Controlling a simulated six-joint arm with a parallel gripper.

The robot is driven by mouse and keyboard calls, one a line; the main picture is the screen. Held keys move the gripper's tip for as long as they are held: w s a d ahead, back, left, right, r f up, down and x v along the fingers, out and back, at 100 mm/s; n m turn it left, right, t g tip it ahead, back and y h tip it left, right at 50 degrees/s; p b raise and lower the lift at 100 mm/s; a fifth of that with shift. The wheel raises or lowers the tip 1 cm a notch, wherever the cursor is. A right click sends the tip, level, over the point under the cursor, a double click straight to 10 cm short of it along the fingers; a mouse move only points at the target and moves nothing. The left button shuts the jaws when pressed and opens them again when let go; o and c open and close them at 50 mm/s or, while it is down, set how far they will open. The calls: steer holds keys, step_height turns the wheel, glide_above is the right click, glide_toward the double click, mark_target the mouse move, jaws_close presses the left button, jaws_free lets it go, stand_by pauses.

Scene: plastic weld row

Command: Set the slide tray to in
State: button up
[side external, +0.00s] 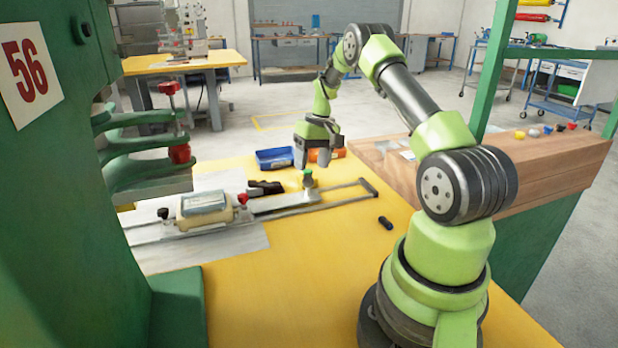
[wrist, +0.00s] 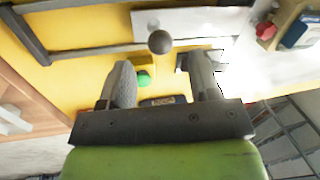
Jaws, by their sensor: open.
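The slide tray is a flat metal plate (side external: 275,203) on two rails, with a fixture holding a pale part (side external: 205,210) at its left. The plate (wrist: 190,22) is at the top of the wrist view. A grey ball knob (wrist: 160,42) stands at the tray's end. My gripper (side external: 313,163) is above the right part of the tray, near its knob end. In the wrist view my gripper (wrist: 162,72) is open, with the knob ahead of and between its fingertips. Nothing is between the fingers.
A green press (side external: 50,190) marked 56 stands at the left. A blue bin (side external: 275,157), an orange item (side external: 327,154) and a black tool (side external: 265,187) are behind the rails. A small dark object (side external: 385,222) lies in front.

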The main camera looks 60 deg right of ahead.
mark_target(309, 177)
steer(key=shift+w+a+f, duration=0.15)
steer(key=shift+a+f, duration=0.05)
steer(key=shift+f, duration=1)
steer(key=shift+w+a+f, duration=0.1)
steer(key=shift+a+f, duration=0.1)
steer(key=shift+f, duration=0.95)
steer(key=shift+c, duration=0.4)
